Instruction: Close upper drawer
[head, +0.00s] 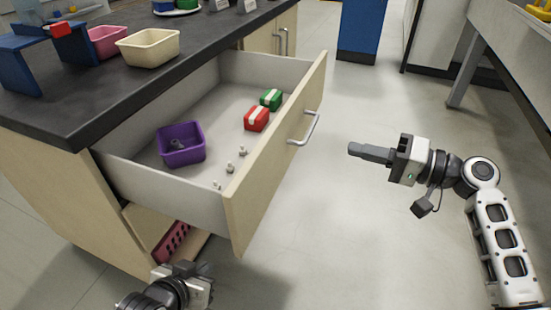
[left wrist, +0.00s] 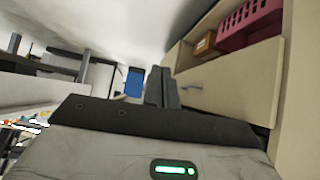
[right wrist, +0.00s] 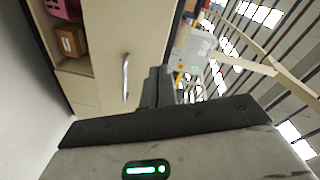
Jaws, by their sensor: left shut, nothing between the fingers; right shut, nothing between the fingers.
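The upper drawer (head: 275,150) is pulled far out of the wooden cabinet under a dark worktop. Its front carries a silver bar handle (head: 304,129). Inside are a purple bin (head: 181,146), a red block (head: 256,118), a green block (head: 271,98) and several small metal pieces. My right gripper (head: 352,149) is shut and empty, right of the handle and apart from it. A wooden front with a bar handle (right wrist: 126,76) shows in the right wrist view. My left gripper (head: 204,269) is shut and empty, low near the drawer's near corner; its fingers show in the left wrist view (left wrist: 162,88).
A pink basket (head: 171,241) sits on the open shelf below the drawer. Cream (head: 148,48) and pink (head: 107,42) bins and a blue stand (head: 18,65) are on the worktop (head: 60,112). The floor right of the drawer is clear up to another table (head: 510,50).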

